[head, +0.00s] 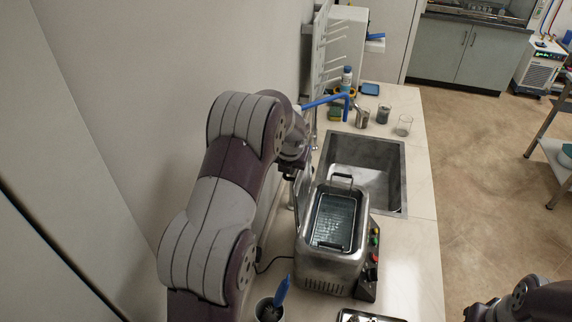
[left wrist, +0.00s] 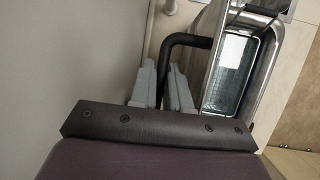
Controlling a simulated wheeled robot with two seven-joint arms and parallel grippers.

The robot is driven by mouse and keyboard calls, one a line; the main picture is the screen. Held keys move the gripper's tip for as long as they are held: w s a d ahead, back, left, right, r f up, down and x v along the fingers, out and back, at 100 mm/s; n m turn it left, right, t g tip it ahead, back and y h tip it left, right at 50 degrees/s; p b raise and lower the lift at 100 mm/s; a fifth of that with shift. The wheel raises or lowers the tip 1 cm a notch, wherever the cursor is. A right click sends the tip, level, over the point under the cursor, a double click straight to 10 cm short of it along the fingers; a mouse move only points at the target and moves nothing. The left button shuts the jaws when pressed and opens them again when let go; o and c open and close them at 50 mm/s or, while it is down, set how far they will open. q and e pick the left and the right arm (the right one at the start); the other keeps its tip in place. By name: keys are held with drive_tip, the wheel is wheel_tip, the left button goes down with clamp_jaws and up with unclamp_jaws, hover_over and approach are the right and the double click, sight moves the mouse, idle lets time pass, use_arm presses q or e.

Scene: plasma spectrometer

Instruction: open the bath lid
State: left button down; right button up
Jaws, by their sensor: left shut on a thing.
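The metal bath (head: 328,262) stands on the counter in front of the sink, its top uncovered. Its basket and the liquid inside (head: 334,220) show in the head view, and the inside also shows in the left wrist view (left wrist: 232,72). My left gripper (left wrist: 163,88) is at the wall side of the bath, shut on a black bar-shaped handle (left wrist: 180,40) that curves toward the bath's rim. In the head view my arm mostly hides this gripper. The lid panel cannot be made out clearly; it may be edge-on at the bath's left side. My right gripper is out of view.
The sink (head: 376,160) lies behind the bath, with a blue-tubed faucet, several beakers (head: 383,114) and a bottle beyond. A cup with a blue-handled tool (head: 270,308) and a tray (head: 368,316) are in front. The wall is close on the left.

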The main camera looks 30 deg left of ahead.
use_arm(q)
drive_tip(key=shift+s+d+f, duration=0.15)
drive_tip(key=shift+f, duration=0.1)
drive_tip(key=c, duration=1.2)
unclamp_jaws()
drive_tip(key=shift+r, duration=0.1)
drive_tip(key=v, duration=1.2)
drive_tip(key=shift+d+r, duration=0.1)
drive_tip(key=shift+r, duration=0.15)
